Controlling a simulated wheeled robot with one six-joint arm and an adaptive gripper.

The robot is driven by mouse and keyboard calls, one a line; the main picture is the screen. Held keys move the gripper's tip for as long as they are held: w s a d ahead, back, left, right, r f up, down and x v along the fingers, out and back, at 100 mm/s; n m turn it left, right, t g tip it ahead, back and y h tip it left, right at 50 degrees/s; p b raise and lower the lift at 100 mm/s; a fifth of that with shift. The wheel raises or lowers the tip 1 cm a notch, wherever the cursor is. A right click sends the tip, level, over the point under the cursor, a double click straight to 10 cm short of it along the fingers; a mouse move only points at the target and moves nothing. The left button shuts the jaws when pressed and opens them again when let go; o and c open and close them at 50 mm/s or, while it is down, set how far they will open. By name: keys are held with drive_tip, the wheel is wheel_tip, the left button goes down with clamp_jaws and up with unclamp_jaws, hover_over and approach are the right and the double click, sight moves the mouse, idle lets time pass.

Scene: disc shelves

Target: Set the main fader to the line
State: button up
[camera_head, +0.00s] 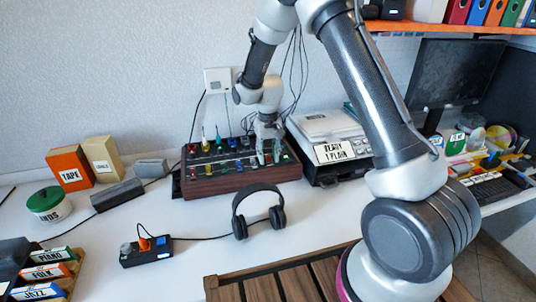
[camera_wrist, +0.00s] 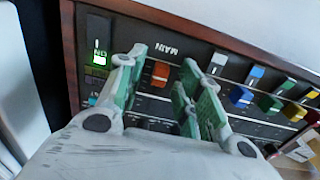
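The mixer (camera_head: 238,169), a dark panel with wooden sides and rows of coloured fader caps, stands against the wall. In the wrist view, an orange fader cap (camera_wrist: 160,74) sits beside the printed word MAIN (camera_wrist: 167,48). My gripper (camera_wrist: 161,88) is over the panel with its green-tipped fingers apart, one on each side of the orange cap. Whether either finger touches the cap I cannot tell. Pale marks show on the panel near the cap; which is the line is unclear. In the head view my gripper (camera_head: 268,150) is at the mixer's right part, and the orange cap is hidden there.
White, blue, green and yellow fader caps (camera_wrist: 241,97) stand in a row to the right in the wrist view. A lit green switch (camera_wrist: 99,57) is at the left.

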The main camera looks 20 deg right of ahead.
sight(265, 147)
clamp_jaws()
drive_tip(key=shift+w, duration=2)
unclamp_jaws()
drive_tip(key=shift+r, duration=0.1)
wheel_tip(265, 147, up, 12)
